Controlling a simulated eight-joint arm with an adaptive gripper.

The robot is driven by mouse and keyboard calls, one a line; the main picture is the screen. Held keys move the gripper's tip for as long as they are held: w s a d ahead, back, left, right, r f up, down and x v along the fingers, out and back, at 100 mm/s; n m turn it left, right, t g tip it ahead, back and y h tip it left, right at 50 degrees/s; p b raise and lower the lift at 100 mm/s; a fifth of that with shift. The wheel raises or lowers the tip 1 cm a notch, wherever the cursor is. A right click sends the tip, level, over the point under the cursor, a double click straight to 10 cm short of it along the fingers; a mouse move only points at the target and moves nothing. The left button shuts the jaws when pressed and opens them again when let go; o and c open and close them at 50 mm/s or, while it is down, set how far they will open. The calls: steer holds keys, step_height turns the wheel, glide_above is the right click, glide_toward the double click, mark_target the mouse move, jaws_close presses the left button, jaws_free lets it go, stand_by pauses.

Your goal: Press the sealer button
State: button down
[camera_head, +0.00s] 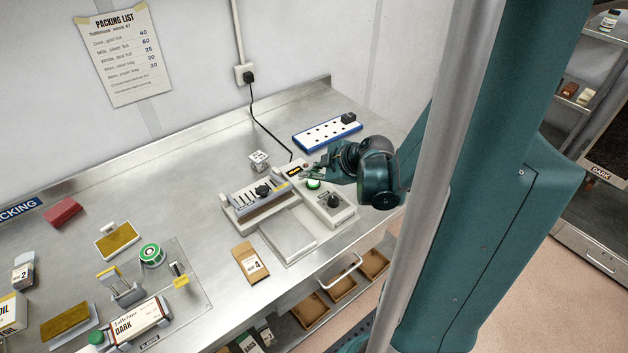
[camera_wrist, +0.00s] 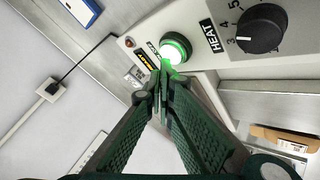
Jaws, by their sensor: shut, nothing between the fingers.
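The sealer (camera_head: 290,215) stands on the steel bench, with a sealing bar on its left part and a control box on its right. Its green button (camera_head: 313,184) is lit on the control box; in the wrist view the button (camera_wrist: 174,50) glows white-green in a green ring. My gripper (camera_head: 314,173) is over the control box at the button. In the wrist view the shut, empty fingertips (camera_wrist: 160,82) are just below the button in the picture, very close to it. I cannot tell whether they touch it.
A black heat knob (camera_wrist: 262,28) sits beside the button. A power strip (camera_head: 327,131) lies behind the sealer. A black cord runs from the wall socket (camera_head: 245,73). A brown packet (camera_head: 250,262) lies in front, left of the sealer's plate.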

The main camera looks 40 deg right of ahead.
mark_target(310, 183)
steer(key=shift+r, duration=0.15)
steer(key=shift+r+p, duration=2)
steer(key=shift+r, duration=0.85)
